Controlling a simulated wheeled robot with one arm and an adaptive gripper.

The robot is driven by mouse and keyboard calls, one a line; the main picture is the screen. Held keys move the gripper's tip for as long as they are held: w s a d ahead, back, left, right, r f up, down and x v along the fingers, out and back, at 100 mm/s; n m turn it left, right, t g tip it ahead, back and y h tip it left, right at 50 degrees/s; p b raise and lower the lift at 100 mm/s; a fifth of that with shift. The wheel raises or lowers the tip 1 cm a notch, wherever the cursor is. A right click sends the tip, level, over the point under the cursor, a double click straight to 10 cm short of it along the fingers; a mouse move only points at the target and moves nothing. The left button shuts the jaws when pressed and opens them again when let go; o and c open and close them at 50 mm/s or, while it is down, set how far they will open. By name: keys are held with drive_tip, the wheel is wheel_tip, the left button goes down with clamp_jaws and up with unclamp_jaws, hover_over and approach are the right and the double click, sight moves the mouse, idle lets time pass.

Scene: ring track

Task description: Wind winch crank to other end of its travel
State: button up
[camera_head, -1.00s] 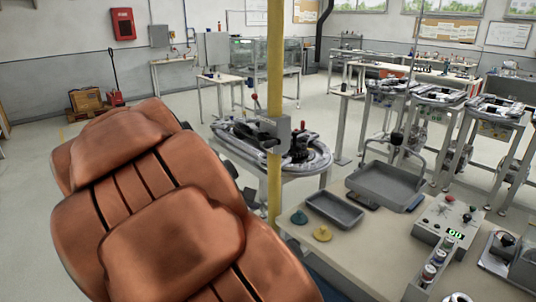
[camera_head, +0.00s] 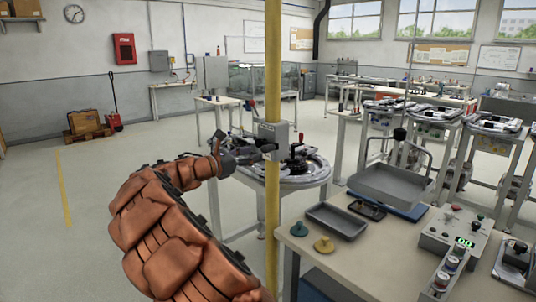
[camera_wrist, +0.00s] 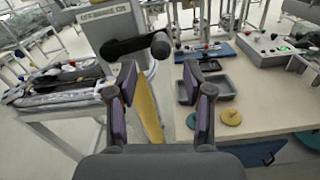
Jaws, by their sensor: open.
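The winch is a grey box (camera_head: 272,135) on a yellow post (camera_head: 272,210); it also shows at the top of the wrist view (camera_wrist: 112,26). Its black crank (camera_wrist: 130,46) points right in the wrist view, with a round knob (camera_wrist: 160,46) at its end. In the head view the crank (camera_head: 267,148) is small and partly covered by my arm's end. My gripper (camera_wrist: 168,88) is open and empty, its fingers spread just below the crank in the wrist view. No contact shows. In the head view my gripper (camera_head: 240,156) is left of the post.
An oval track table (camera_head: 312,172) stands behind the post. A workbench (camera_head: 300,235) at the right holds grey trays (camera_head: 337,220), two discs (camera_head: 324,245) and a control box (camera_head: 452,230).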

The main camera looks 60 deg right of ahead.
sight(262, 151)
drive_tip(key=p+x, duration=0.1)
drive_tip(key=x, duration=0.6)
drive_tip(key=shift+s+d, duration=0.15)
drive_tip(key=shift+d, duration=0.1)
clamp_jaws()
idle(0.5)
